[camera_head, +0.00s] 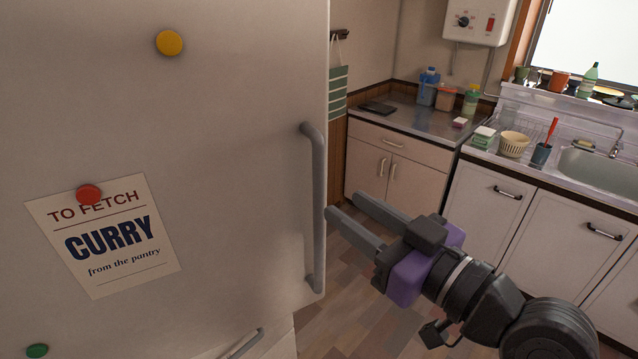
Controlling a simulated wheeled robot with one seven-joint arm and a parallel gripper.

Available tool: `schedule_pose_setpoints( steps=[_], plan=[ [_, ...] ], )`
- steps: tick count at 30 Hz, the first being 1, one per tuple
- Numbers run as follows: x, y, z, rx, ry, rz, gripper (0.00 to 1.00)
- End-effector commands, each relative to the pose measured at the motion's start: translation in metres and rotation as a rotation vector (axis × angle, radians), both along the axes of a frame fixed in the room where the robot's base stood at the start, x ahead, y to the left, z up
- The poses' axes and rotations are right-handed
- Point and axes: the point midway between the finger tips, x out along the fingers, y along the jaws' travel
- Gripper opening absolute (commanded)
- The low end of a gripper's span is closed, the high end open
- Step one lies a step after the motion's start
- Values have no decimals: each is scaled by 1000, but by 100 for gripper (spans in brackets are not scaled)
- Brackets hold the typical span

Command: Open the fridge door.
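The fridge door (230,120) is a large pale panel filling the left of the head view. A grey vertical bar handle (318,210) is fixed near its right edge. I see no clear gap at the door's edge, but the far side of the fridge is hidden. My gripper (343,204) comes in from the lower right, with its two fingers spread and nothing visible between them. The fingertips are just right of the handle, around its mid-height. The nearer fingertip looks very close to the bar; I cannot tell whether it touches.
A note (105,235) and round magnets (169,43) are on the door. A lower handle (246,344) shows below it. A counter cabinet (395,172) and sink unit (520,230) stand behind and right. Wooden floor (335,310) is open between fridge and cabinets.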

Motion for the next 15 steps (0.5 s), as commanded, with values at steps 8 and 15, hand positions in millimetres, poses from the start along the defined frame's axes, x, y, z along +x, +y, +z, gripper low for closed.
schedule_pose_setpoints(
  steps=[8,15],
  plan=[
    [22,25,4,-3,-1,9,38],
    [46,48,3,-1,-1,6,38]
  ],
)
